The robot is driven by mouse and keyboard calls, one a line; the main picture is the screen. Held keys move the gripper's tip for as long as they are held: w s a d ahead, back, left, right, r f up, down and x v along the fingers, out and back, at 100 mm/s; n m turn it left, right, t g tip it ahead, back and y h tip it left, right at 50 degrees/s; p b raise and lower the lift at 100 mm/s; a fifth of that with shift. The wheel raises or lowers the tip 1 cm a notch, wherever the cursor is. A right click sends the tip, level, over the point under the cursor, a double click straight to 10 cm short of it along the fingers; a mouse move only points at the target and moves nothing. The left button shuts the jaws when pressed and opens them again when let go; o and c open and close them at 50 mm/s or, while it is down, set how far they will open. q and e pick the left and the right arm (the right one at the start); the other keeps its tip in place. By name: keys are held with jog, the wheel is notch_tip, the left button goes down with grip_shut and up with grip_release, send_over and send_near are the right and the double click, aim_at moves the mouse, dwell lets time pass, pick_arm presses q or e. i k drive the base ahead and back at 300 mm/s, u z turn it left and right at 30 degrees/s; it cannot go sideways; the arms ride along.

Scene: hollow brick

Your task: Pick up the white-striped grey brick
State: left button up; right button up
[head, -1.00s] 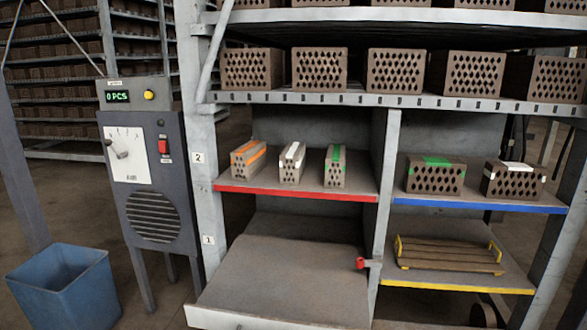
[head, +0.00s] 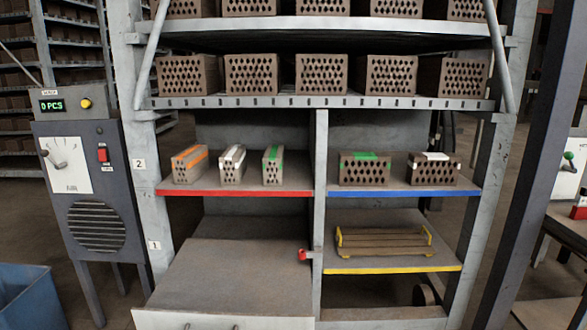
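A brick with a white stripe along its top (head: 232,164) stands end-on on the red-edged shelf (head: 240,193), between an orange-striped brick (head: 190,164) and a green-striped brick (head: 272,165). It looks grey-brown, with holes in its front face. Another brick with a white mark on top (head: 433,169) sits broadside on the blue-edged shelf (head: 400,193), right of a green-marked brick (head: 364,169); it looks darker brown. Neither of my grippers is in view.
A row of hollow bricks (head: 323,74) fills the shelf above. Below are a grey work surface (head: 232,275) and a wooden pallet (head: 385,243) on the yellow-edged shelf. A control cabinet (head: 90,190) and blue bin (head: 30,298) stand left. A post (head: 525,170) rises at right.

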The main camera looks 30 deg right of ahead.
aim_at(233, 161)
jog(key=u, duration=0.9)
jog(key=i, duration=2.6)
jog(key=z, duration=0.9)
